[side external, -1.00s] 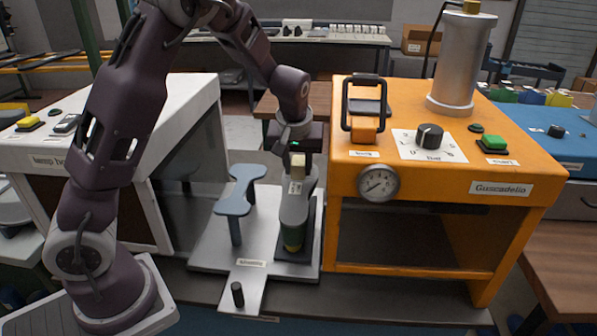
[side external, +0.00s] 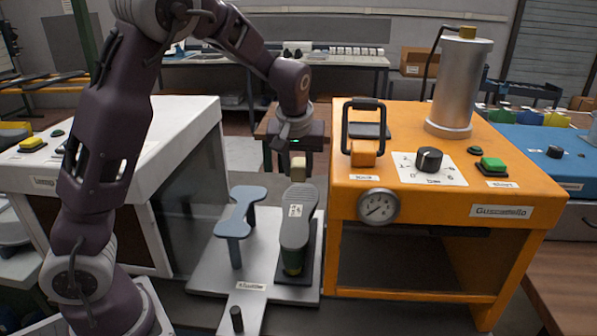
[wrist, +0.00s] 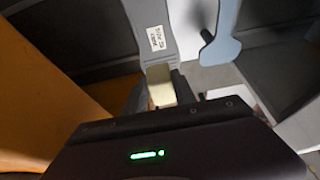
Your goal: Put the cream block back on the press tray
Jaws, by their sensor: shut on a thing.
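My gripper (side external: 299,157) is shut on the cream block (side external: 298,173) and holds it just behind the upper end of the grey shoe last in the side view. In the wrist view, the block (wrist: 160,85) sits between the fingers, overlapping the end of the last. The shoe last (side external: 297,232) lies sole up, with a white label, on a dark plate on the metal press tray (side external: 212,277). The block's underside is hidden, and I cannot tell its exact height. A blue-grey stand (side external: 236,215) rises from the tray left of the last; it also shows in the wrist view (wrist: 218,45).
The orange press (side external: 450,213), with its gauge and knob, stands close on the right of the tray. A white machine (side external: 135,125) stands on the left. The tray has bare metal around the stand and a front tongue with a black knob (side external: 237,319).

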